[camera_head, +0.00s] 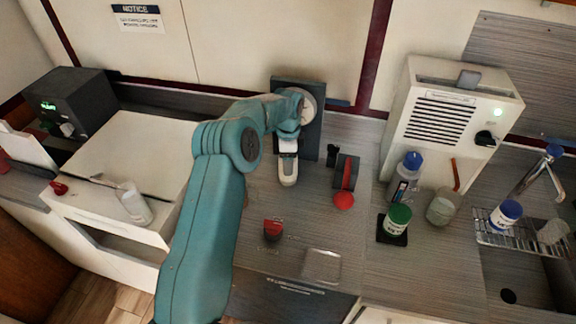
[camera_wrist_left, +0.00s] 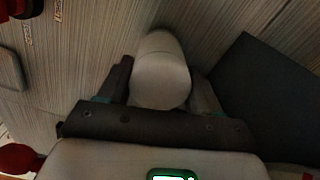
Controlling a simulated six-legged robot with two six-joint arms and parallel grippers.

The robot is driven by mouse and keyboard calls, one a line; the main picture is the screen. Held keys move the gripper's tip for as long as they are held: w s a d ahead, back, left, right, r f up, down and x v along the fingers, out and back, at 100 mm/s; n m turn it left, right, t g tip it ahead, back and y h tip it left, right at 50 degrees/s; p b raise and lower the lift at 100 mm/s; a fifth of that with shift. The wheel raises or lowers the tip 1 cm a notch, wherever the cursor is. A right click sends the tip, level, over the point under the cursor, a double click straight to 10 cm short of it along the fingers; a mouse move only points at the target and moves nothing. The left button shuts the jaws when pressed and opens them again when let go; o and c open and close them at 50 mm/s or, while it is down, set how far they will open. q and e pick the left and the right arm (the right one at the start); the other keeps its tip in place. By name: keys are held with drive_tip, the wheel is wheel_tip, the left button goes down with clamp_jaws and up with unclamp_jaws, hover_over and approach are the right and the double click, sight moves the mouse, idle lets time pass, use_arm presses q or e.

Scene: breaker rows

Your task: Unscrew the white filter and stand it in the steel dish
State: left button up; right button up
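The white filter (camera_wrist_left: 160,72) is a short rounded cylinder between the two fingers of my left gripper (camera_wrist_left: 162,95) in the left wrist view. The fingers lie against its sides. In the head view my left gripper (camera_head: 288,151) points down in front of a dark upright panel (camera_head: 312,140), with the white filter (camera_head: 288,172) at its tip. I cannot tell whether the filter touches the counter. A shiny, flat, square dish (camera_head: 322,266), apparently the steel dish, lies empty near the counter's front edge. My right gripper is not in view.
A red-and-black item (camera_head: 272,230) stands left of the dish. A green-lidded jar (camera_head: 397,218) and blue-capped bottle (camera_head: 405,178) stand further right.

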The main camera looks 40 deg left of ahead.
use_arm(q)
drive_tip(key=c, duration=0.4)
drive_tip(key=shift+f+n+b, duration=0.1)
drive_tip(key=shift+n+b, duration=0.2)
drive_tip(key=shift+n, duration=0.7)
drive_tip(key=n+b, duration=0.1)
drive_tip(key=n, duration=0.9)
drive_tip(key=shift+n+b, duration=0.3)
drive_tip(key=shift+n, duration=0.1)
drive_tip(key=n, duration=0.4)
drive_tip(key=o, duration=0.9)
drive_tip(key=shift+o, duration=0.2)
